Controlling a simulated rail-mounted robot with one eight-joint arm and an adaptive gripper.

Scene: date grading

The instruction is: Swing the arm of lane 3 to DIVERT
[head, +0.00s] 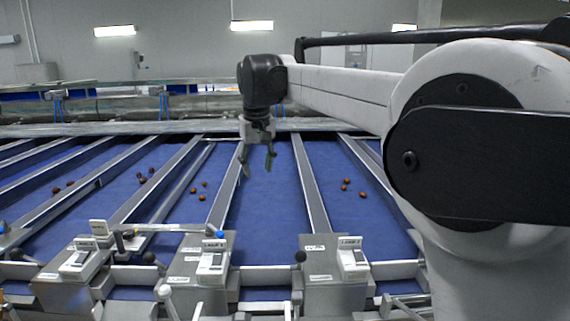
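My gripper (258,172) hangs over the blue belt in the middle of the head view, fingers pointing down and apart, with nothing between them. A grey swing arm (170,228) with a blue tip lies across the belt between the left control box (75,275) and the middle control box (205,275), well below and left of my gripper in the picture. Each box has a white switch-like unit and small labels. The lane numbers are too small to read surely, so I cannot tell which arm is lane 3's. No DIVERT marking is readable.
Metal rails (310,185) divide the belts. Several brown dates (347,184) lie on the belts.

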